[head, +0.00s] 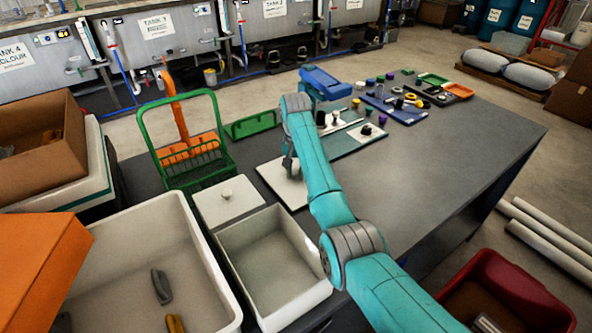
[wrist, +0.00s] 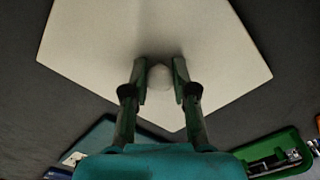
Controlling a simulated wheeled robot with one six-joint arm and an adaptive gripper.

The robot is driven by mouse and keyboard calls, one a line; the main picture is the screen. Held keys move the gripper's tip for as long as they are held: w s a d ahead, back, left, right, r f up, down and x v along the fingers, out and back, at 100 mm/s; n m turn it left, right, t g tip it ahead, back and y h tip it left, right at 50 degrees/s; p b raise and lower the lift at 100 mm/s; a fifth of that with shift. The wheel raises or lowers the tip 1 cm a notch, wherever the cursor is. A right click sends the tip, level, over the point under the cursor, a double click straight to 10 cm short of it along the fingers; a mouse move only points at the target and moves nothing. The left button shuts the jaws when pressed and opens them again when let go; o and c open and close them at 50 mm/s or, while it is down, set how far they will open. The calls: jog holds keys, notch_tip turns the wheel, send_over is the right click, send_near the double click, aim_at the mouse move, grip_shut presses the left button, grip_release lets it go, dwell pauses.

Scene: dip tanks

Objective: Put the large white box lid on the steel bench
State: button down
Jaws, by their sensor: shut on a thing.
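The large white box lid (head: 272,178) lies level at the left part of the steel bench (head: 440,165), on it or just above it; I cannot tell which. My gripper (head: 291,168) is over the lid, shut on its round knob. In the wrist view, the fingers of my gripper (wrist: 160,78) stand on both sides of the pale knob, and the white lid (wrist: 110,40) spreads out beyond them over dark surface. My arm hides part of the lid in the head view. An open, empty white box (head: 272,265) stands in front of the bench lid.
A blue tray (head: 395,108) with small items lies further back. The bench's right side is clear.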

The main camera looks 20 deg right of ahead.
aim_at(295, 171)
jog(key=c, duration=0.9)
grip_release()
jog(key=shift+r, duration=6.05)
